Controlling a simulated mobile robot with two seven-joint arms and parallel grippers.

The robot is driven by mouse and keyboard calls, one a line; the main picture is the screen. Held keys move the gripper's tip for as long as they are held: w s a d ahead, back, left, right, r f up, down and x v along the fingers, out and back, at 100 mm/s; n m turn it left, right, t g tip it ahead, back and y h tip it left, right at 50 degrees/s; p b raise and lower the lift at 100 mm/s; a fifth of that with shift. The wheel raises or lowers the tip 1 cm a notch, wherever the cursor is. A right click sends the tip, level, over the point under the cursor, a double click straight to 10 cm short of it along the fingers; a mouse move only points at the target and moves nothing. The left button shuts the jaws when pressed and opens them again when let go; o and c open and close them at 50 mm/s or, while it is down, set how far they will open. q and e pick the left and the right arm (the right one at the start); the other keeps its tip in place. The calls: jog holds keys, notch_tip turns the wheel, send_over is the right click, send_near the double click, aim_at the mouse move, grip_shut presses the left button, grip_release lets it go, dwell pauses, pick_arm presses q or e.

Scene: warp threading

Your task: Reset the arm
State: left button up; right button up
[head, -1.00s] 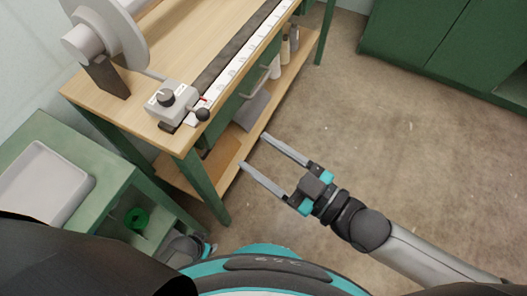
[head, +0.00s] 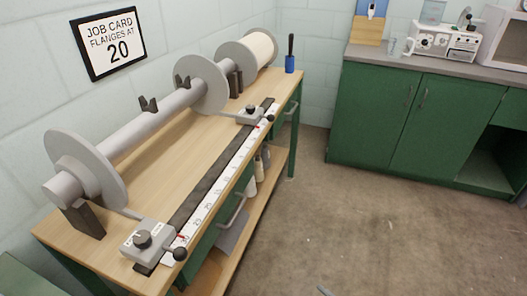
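Only a small grey tip (head: 323,291) shows at the bottom edge of the head view, over the floor. It looks like a fingertip of my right gripper; the rest of that gripper and arm is below the picture, so its opening is hidden. My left gripper and arm are not in view. The workbench (head: 160,172) stands on the left with a long grey beam (head: 135,132) and its round flanges along the wall. A ruler rail (head: 222,180) with a grey knob block (head: 147,240) at the near end and another block (head: 249,115) at the far end lies along the front.
A wall card (head: 108,43) reads "JOB CARD FLANGES AT 20". A white spool (head: 262,48) and a blue-based brush (head: 290,58) are at the bench's far end. Green cabinets (head: 420,125) stand at the back right. The brown floor (head: 390,225) between is clear.

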jog(key=s+d+f+m+g+h, duration=0.4)
jog(key=s+d+f, duration=0.4)
jog(key=s+f, duration=0.35)
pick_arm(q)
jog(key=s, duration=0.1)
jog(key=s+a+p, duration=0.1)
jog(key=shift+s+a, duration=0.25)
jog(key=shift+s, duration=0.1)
pick_arm(e)
jog(key=s+d+f+m+g+h, duration=0.1)
jog(key=s+f, duration=0.5)
jog(key=s, duration=0.8)
jog(key=d+g, duration=0.1)
jog(key=g, duration=0.1)
jog(key=shift+m+g+h, duration=0.3)
jog(key=shift+m+g, duration=0.1)
jog(key=shift+w, duration=0.15)
